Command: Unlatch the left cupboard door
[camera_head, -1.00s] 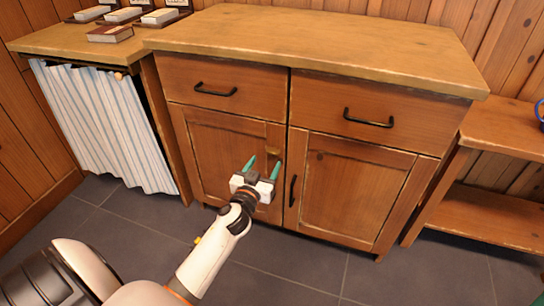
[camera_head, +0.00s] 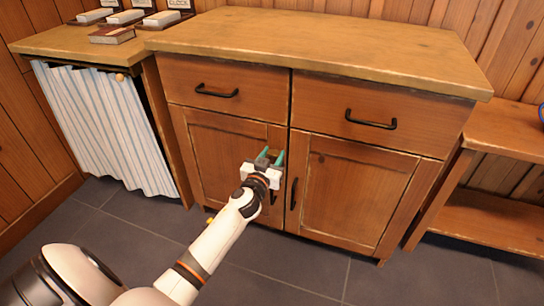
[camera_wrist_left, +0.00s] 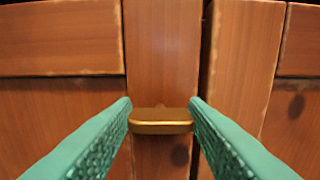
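The left cupboard door (camera_head: 218,160) is shut, with a dark handle partly hidden by my left gripper. A small brass-coloured latch (camera_wrist_left: 161,121) lies level across the upright strip at the door's free edge. My left gripper (camera_head: 272,155) is at the upper right of this door. In the left wrist view, its green fingers (camera_wrist_left: 161,112) stand on either side of the latch and meet its two ends; it looks shut on the latch. My right gripper is not in view.
The right cupboard door (camera_head: 347,190), with a dark handle, is shut beside it. Two drawers (camera_head: 222,90) above are shut. A striped curtain (camera_head: 105,125) hangs at the left and an open shelf (camera_head: 490,222) stands at the right. The floor in front is clear.

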